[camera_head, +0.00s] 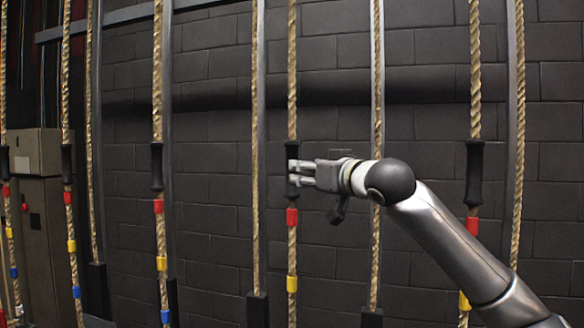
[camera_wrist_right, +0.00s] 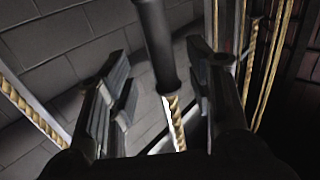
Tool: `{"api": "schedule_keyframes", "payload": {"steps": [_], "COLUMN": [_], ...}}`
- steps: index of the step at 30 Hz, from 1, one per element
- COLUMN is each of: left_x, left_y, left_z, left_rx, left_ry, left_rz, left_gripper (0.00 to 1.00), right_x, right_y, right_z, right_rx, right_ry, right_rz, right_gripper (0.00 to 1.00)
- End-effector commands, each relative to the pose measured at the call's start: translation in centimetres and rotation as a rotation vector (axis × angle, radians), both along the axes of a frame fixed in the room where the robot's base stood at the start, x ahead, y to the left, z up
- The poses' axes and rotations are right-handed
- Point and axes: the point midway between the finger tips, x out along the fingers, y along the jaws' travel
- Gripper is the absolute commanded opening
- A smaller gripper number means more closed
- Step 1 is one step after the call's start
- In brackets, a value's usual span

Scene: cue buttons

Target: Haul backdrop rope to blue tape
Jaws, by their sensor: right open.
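A tan rope (camera_head: 292,60) hangs upright in the middle of the head view, with a black sleeve (camera_head: 292,157), red tape (camera_head: 292,217) and yellow tape (camera_head: 292,284) below it. No blue tape shows on this rope. My right gripper (camera_head: 300,174) comes in from the right at the height of the sleeve's lower part. In the right wrist view the gripper (camera_wrist_right: 165,95) is open, with the sleeve (camera_wrist_right: 157,45) and the rope below it (camera_wrist_right: 177,122) showing between its fingers. I cannot tell if a finger touches. My left gripper is not in view.
Other ropes with black sleeves hang at left (camera_head: 158,60) and right (camera_head: 475,60). Blue tape (camera_head: 165,316) shows low on the left one. Plain ropes run beside grey metal posts (camera_head: 260,110). A dark block wall (camera_head: 210,160) stands behind; a grey-brown cabinet (camera_head: 45,230) is far left.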

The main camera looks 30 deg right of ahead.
Motion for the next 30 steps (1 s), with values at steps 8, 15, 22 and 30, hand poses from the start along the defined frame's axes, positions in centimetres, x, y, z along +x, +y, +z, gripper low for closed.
{"api": "schedule_keyframes", "payload": {"steps": [8,15,22,30], "left_x": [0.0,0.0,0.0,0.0], "left_y": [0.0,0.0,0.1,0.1], "left_z": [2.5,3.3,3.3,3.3], "left_rx": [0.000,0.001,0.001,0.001], "left_ry": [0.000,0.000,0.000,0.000], "left_rz": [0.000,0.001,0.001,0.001], "left_gripper": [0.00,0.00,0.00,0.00], "right_x": [5.4,7.6,8.0,8.0], "right_y": [-0.4,-0.6,-0.6,-0.6], "right_z": [0.4,0.2,0.0,0.0], "right_rx": [-0.001,-0.001,-0.002,-0.002], "right_ry": [0.002,0.000,0.000,0.000], "right_rz": [0.000,-0.001,-0.001,-0.001], "right_gripper": [0.48,0.48,0.48,0.29]}}
